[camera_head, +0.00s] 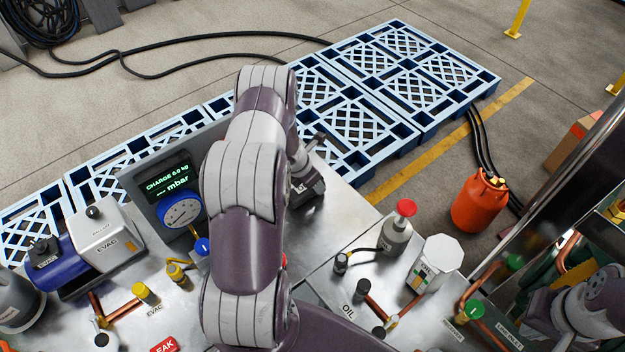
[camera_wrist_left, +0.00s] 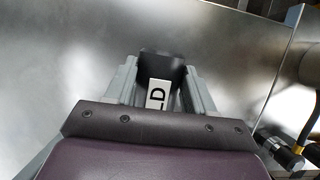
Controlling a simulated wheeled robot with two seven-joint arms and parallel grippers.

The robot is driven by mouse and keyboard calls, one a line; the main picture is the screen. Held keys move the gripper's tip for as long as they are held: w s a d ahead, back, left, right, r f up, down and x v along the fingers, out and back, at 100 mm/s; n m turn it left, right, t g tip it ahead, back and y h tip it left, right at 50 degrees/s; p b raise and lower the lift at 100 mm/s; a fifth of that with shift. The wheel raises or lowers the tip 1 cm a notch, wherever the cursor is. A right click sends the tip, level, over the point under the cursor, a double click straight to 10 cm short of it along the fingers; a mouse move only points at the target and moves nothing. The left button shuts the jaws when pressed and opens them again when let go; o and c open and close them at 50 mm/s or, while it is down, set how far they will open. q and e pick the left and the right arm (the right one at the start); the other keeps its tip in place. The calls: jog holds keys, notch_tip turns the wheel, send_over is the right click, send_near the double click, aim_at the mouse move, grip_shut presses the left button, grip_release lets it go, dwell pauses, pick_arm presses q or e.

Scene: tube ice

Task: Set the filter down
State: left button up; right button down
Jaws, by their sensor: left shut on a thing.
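In the head view my left arm reaches over the bench, and my left gripper (camera_head: 306,186) is at the far edge, partly hidden by the arm. My right gripper (camera_head: 592,308) is at the lower right among pipes, and its fingers are not clear.
The gauge display (camera_head: 168,186) and EVAC pump box (camera_head: 105,238) stand left of my left arm. A red-capped bottle (camera_head: 396,236) and a white oil container (camera_head: 434,264) stand to the right. Blue pallets (camera_head: 400,125) and an orange cylinder (camera_head: 479,203) are beyond the bench.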

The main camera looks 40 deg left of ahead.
pick_arm(q)
jog(key=shift+f, duration=0.2)
jog(key=o, duration=1.3)
jog(key=shift+r, duration=0.15)
